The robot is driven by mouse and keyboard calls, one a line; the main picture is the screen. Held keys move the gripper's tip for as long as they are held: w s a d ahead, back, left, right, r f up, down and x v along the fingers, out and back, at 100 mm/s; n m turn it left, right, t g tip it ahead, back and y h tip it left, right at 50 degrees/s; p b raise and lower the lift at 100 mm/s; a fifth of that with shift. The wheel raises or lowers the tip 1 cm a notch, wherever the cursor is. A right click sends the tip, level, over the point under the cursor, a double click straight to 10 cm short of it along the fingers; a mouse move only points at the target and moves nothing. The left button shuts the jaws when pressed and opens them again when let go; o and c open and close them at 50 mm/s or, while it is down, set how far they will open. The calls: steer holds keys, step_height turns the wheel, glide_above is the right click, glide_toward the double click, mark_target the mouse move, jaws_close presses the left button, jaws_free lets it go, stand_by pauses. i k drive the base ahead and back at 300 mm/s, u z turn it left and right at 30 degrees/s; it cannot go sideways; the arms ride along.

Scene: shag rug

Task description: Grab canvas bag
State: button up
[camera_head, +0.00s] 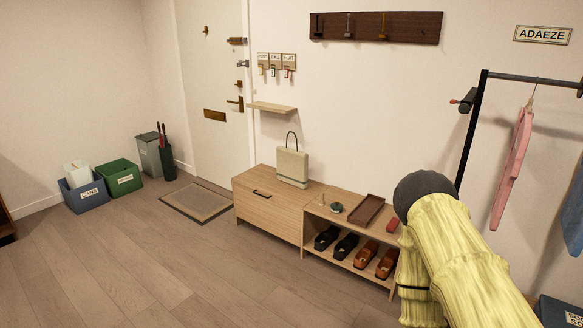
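The canvas bag (292,167) is cream-coloured with a dark looped handle. It stands upright on top of the wooden bench cabinet (266,207), against the wall, near the middle of the view. My arm, in a pale yellow covering with a dark round joint, fills the lower right of the view. My gripper is not in view, so I cannot see whether it is open or holds anything. The visible part of my arm is to the right of the bag and apart from it.
A brown tray (367,209) and small items lie on the bench's right part, above shoes (346,247). A doormat (197,202), blue bin (84,194) and green bin (119,177) are left. A clothes rail (472,130) stands right. The floor in front is clear.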

mark_target(292, 165)
steer(key=u, duration=0.35)
steer(key=i, duration=0.75)
steer(key=u, duration=0.95)
steer(key=i, duration=1.7)
steer(key=u, duration=0.3)
steer(key=i, duration=1.6)
steer(key=z, duration=0.95)
steer(key=i, duration=1.35)
steer(key=z, duration=0.95)
